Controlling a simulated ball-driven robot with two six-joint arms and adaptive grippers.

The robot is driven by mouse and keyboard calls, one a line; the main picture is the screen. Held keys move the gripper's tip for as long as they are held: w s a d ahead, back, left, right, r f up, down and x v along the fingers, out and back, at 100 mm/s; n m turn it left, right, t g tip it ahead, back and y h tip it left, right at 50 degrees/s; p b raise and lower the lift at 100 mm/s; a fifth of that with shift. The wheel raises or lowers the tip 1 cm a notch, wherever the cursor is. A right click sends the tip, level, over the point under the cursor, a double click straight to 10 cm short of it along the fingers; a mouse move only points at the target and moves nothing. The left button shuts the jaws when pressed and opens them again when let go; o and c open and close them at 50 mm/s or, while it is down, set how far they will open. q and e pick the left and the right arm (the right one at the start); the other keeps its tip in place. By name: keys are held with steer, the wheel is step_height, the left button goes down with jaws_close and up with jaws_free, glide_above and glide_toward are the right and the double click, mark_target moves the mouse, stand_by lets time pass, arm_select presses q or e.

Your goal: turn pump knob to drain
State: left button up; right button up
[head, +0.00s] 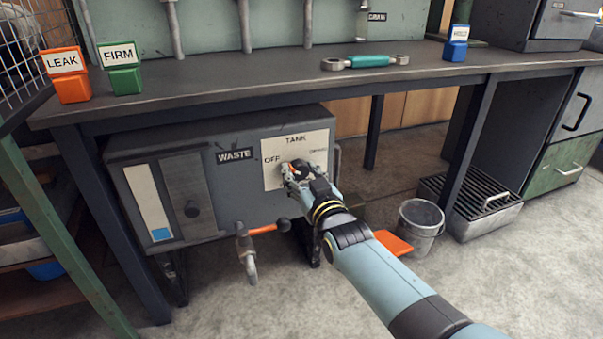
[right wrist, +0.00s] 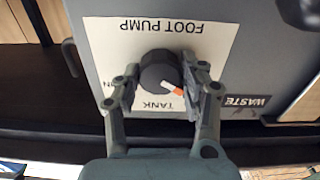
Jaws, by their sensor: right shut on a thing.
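The pump knob (right wrist: 158,70) is round and black with an orange-and-white pointer. It sits on a cream label plate (right wrist: 105,30) on the grey waste tank (head: 222,190) under the bench. My right gripper (right wrist: 162,80) is shut on the knob, one finger on each side; in the head view the gripper (head: 298,170) hides most of it. The right wrist view is upside down. The pointer there aims down and right, between TANK and the OFF side as read upright. The word on the plate's right side is too small to read surely. My left gripper is out of view.
A pipe tap with an orange lever (head: 263,229) sticks out below the tank. A metal bucket (head: 418,226) and an orange pedal-like plate (head: 393,242) are on the floor to the right. The bench top (head: 230,84) overhangs the tank, with a leg (head: 470,140) at right.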

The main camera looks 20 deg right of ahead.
steer(key=shift+r+m+p, duration=0.15)
steer(key=shift+m+p, duration=0.55)
steer(key=shift+m, duration=0.4)
steer(key=shift+m+p, duration=0.45)
steer(key=shift+m, duration=0.45)
steer(key=m+p, duration=0.1)
steer(key=m, duration=0.2)
steer(key=shift+m, duration=0.3)
steer(key=m, duration=0.3)
steer(key=shift+m+p, duration=0.3)
steer(key=shift+p, duration=0.1)
steer(key=m, duration=0.6)
steer(key=shift+d+f+p, duration=0.1)
steer(key=shift+f+p, duration=0.1)
steer(key=shift+p, duration=0.2)
steer(key=m, duration=0.6)
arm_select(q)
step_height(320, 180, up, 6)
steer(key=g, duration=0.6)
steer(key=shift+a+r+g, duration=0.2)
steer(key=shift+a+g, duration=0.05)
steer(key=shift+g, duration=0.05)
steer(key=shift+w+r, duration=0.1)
arm_select(e)
steer(key=shift+f+m, duration=0.1)
steer(key=shift+m, duration=0.3)
